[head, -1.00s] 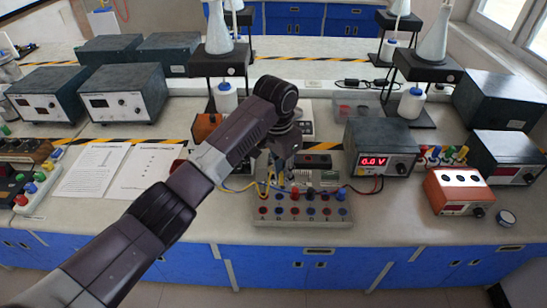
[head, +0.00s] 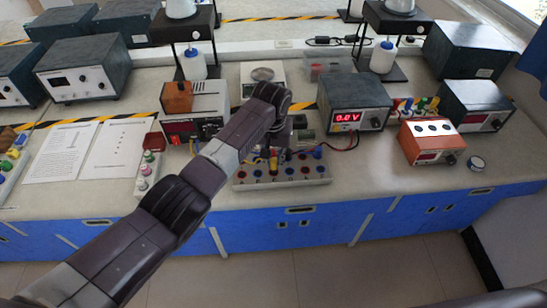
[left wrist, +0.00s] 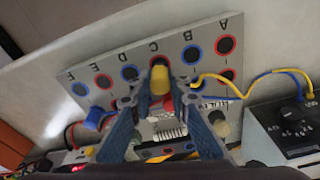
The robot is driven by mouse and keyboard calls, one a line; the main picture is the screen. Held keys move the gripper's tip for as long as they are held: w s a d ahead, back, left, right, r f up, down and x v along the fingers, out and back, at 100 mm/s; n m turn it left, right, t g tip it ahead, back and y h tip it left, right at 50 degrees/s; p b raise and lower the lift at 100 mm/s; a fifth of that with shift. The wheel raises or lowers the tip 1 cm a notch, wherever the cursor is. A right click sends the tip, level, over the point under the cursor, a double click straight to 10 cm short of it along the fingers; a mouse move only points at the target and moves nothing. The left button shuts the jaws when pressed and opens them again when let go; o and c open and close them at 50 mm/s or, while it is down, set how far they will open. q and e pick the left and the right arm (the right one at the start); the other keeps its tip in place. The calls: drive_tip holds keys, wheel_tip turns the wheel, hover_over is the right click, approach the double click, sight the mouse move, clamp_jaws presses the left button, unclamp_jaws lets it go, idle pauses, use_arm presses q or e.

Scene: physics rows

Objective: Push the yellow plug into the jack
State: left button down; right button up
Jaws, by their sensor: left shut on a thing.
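The yellow plug (left wrist: 160,82) is held upright between the fingertips of my left gripper (left wrist: 160,90) in the left wrist view. It is in line with the red-ringed jack under the letter C on the grey jack board (left wrist: 205,72). The plug covers most of that jack, so I cannot tell whether its tip is in the hole. In the head view the board (head: 240,181) lies near the front of the bench. My left gripper (head: 273,155) is over it, and its fingers are mostly hidden by my arm. My right gripper is not in view.
A blue plug (left wrist: 95,119) stands left of my fingers. Yellow and blue cables run right to a dark box (left wrist: 290,125). A power supply (head: 352,107) reading 0.0 V stands behind the board. An orange-topped box (head: 432,143) is to the right. The bench front is clear.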

use_arm(q)
drive_tip(key=shift+r+p, duration=0.1)
drive_tip(key=shift+p, duration=0.25)
idle(0.5)
drive_tip(key=shift+f, duration=0.2)
idle(0.5)
drive_tip(key=shift+f+b, duration=0.35)
drive_tip(key=shift+f, duration=0.75)
idle(1.0)
drive_tip(key=c, duration=1.7)
unclamp_jaws()
drive_tip(key=shift+c, duration=0.2)
drive_tip(key=shift+o, duration=0.6)
drive_tip(key=o, duration=0.3)
drive_tip(key=shift+r, duration=0.1)
